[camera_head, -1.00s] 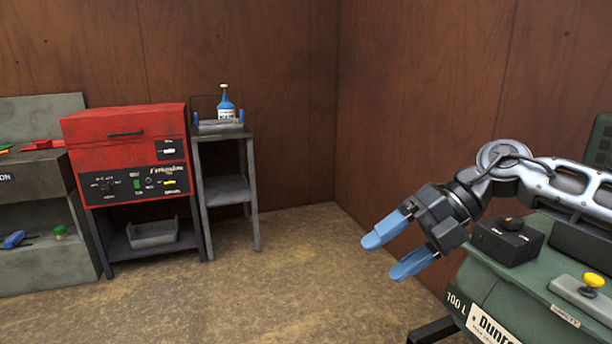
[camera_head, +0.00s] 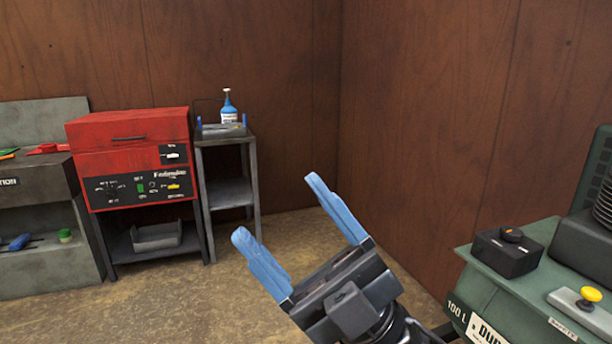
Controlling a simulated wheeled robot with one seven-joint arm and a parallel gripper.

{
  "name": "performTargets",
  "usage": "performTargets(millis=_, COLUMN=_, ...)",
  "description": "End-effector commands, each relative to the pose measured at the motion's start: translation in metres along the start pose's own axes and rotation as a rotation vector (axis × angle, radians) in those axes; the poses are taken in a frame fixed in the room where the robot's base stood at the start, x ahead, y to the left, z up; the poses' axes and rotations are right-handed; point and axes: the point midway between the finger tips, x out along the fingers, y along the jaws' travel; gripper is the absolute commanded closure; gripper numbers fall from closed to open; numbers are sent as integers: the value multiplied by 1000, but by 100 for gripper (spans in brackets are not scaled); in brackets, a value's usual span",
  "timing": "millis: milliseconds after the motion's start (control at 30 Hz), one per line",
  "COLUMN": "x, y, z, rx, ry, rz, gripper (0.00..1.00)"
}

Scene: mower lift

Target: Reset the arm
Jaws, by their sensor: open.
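My gripper (camera_head: 283,222) is in the lower middle of the head view. Its two blue fingers are spread apart and point up and to the left. Nothing is between them. The gripper is in front of the bare floor and wall and touches nothing that I can see. Most of my arm behind the gripper is out of the frame at the bottom.
A green machine (camera_head: 476,281) stands at the right, with a black knob box (camera_head: 506,254) and a yellow button (camera_head: 590,294). A red cabinet (camera_head: 127,150), a grey stand (camera_head: 229,193) with a blue bottle (camera_head: 228,108), and a grey workbench (camera_head: 40,180) stand at the left.

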Motion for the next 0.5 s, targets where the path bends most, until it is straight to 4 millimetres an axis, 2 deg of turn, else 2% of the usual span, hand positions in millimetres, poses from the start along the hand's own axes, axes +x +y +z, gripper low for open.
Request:
performTargets(millis=267, x=-51, y=10, z=-20, rx=125, ry=-237, rz=309, gripper=24)
performTargets(millis=500, x=-117, y=4, z=-44, rx=221, ry=-486, rz=499, gripper=24)
